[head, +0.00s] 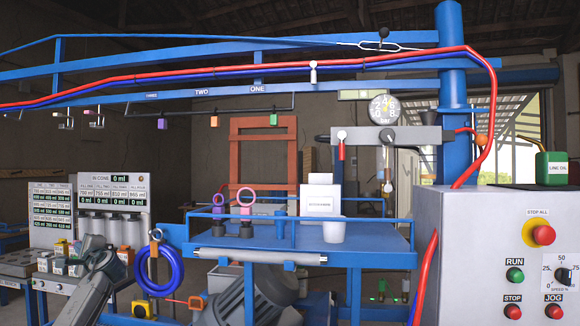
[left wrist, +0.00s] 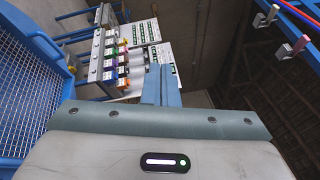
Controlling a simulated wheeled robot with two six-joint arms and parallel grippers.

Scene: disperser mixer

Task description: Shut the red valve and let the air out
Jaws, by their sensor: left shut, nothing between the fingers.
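A grey air manifold (head: 405,135) is fixed to the blue post in the head view, with a round pressure gauge (head: 384,108) marked in bar on top. A red lever (head: 341,152) hangs straight down at its left end, below a pale round knob. A second, dark fitting with a pale ball (head: 388,187) hangs lower, right of the red lever. My left gripper (head: 97,250) is at the lower left, far from the manifold. Its fingers (left wrist: 161,85) are together and empty in the left wrist view. My right gripper does not show.
A blue shelf (head: 370,244) with cups and rings stands below the manifold. A grey control box (head: 465,245) with buttons fills the right. A coiled blue hose (head: 158,265) hangs beside my left arm. Blue beams and red hose run overhead.

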